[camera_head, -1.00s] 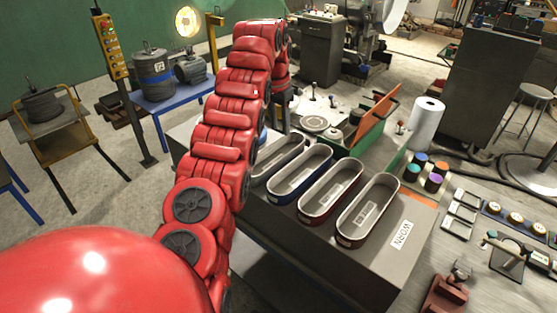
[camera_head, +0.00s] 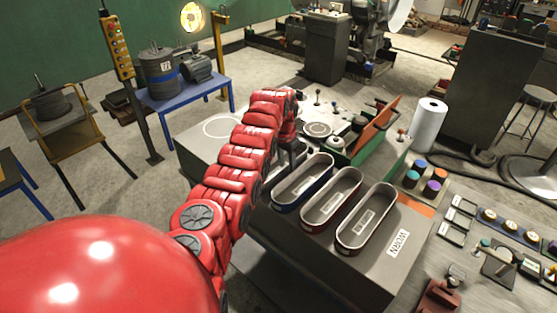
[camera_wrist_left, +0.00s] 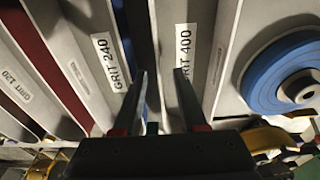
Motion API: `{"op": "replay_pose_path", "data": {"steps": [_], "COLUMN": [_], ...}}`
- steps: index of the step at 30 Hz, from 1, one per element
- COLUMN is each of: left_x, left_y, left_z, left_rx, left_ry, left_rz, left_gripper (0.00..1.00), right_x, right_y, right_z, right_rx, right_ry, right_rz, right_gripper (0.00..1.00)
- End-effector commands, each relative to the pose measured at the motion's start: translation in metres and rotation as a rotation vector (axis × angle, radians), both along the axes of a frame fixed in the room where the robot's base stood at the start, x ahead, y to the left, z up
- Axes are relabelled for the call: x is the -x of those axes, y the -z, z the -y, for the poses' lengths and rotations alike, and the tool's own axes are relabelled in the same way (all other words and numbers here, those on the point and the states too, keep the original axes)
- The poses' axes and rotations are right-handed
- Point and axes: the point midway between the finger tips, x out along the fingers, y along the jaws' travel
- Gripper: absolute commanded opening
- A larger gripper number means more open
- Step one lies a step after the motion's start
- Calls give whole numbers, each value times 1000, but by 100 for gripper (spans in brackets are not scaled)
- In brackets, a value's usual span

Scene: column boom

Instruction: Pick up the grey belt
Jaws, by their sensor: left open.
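The grey belt is a long oval loop at the left end of a row of belts. In the head view my left arm and gripper (camera_head: 293,160) hide most of it. In the left wrist view its pale wall with a GRIT 400 label (camera_wrist_left: 210,25) is close below the gripper. My right gripper is not in view.
A blue wheel (camera_wrist_left: 270,80) is near in the left wrist view. A white roll (camera_head: 428,125) stands farther right.

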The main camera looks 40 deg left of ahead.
Motion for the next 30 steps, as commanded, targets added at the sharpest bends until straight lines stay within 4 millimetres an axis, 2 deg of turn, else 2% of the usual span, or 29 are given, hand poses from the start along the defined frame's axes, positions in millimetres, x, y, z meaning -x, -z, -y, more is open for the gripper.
{"op": "replay_pose_path", "data": {"steps": [4, 10, 15, 17, 30], "left_x": [-1, -1, -1, -1, -1], "left_y": [11, 13, 13, 13, 13], "left_z": [0, 0, 0, 0, 0], "left_rx": [0, -1, 0, 0, 0], "left_ry": [0, 0, 0, 0, 0], "left_rz": [-2, 0, -1, -1, -1], "left_gripper": [41, 39, 9, 0, 0], "right_x": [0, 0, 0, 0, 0], "right_y": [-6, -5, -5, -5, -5], "right_z": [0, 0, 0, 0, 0], "right_rx": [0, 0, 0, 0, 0], "right_ry": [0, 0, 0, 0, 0], "right_rz": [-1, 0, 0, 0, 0], "right_gripper": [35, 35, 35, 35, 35]}}
